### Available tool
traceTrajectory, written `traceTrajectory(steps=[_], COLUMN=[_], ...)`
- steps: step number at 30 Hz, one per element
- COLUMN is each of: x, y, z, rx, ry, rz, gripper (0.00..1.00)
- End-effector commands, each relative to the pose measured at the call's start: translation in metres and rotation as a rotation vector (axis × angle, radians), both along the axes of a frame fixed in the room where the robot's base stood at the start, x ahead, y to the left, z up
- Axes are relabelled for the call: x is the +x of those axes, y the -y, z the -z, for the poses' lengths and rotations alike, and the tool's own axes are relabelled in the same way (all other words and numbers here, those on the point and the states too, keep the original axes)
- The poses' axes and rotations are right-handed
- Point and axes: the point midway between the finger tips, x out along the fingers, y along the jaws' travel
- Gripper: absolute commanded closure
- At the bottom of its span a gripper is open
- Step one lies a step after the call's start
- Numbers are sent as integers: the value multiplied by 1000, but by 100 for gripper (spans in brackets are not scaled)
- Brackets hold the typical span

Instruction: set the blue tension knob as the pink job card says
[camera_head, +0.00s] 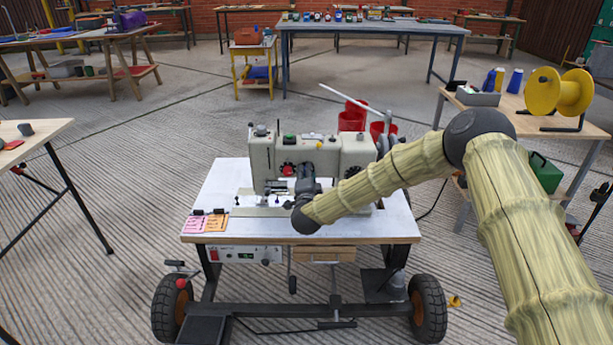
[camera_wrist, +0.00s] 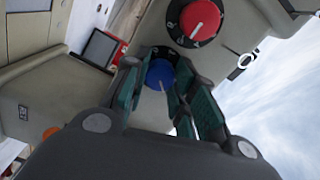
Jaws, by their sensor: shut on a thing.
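The blue tension knob (camera_wrist: 160,73) shows in the wrist view, with a pale pointer line on its face. My gripper (camera_wrist: 163,88) is around it, with its green-padded fingers shut on the knob's sides. In the head view my gripper (camera_head: 303,186) is at the front of the grey sewing machine (camera_head: 262,152), and the blue knob is hidden there. The pink job card (camera_head: 194,225) lies at the front left of the white machine table, its writing too small to read.
An orange card (camera_head: 217,223) lies beside the pink one. A red knob (camera_wrist: 200,18) on a black dial sits close to the blue knob. A control box (camera_head: 247,254) hangs under the wheeled table (camera_head: 402,225). Red buckets (camera_head: 351,120) stand behind the machine.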

Motion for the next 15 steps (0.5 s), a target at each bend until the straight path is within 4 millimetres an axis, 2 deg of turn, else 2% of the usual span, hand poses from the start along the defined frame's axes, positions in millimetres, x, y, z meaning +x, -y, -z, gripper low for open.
traceTrajectory(steps=[14, 15], x=[1, 1], y=[4, 4], z=[1, 1], rx=[12, 12], ry=[0, 0], rz=[6, 6], gripper=[97, 68])
